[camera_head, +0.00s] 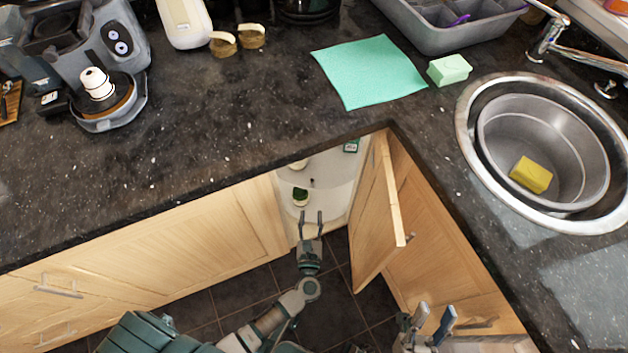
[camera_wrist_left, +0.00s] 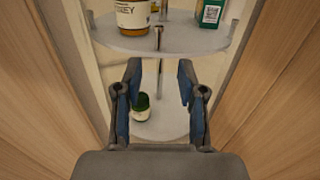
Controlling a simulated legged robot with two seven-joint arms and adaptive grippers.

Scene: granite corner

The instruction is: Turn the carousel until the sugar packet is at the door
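The carousel (camera_head: 331,199) is a pale round two-level shelf in the open corner cabinet. The left wrist view shows its upper shelf (camera_wrist_left: 180,42) and lower shelf (camera_wrist_left: 168,126) around a metal post. A jar with a label (camera_wrist_left: 133,14) and a green box with a white label (camera_wrist_left: 212,12) stand on the upper shelf. A green-lidded jar (camera_wrist_left: 141,103) stands on the lower one. I cannot make out a sugar packet. My left gripper (camera_head: 310,214) is open and empty at the cabinet opening, fingers toward the carousel. My right gripper (camera_head: 436,309) is open and empty at lower right.
The cabinet door (camera_head: 376,215) stands open just right of my left gripper. Dark countertop (camera_head: 230,130) edges overhang the opening. A sink (camera_head: 470,130) with a yellow sponge (camera_head: 531,174) is at right. A teal cloth (camera_head: 368,72) and green block (camera_head: 449,69) lie on the counter.

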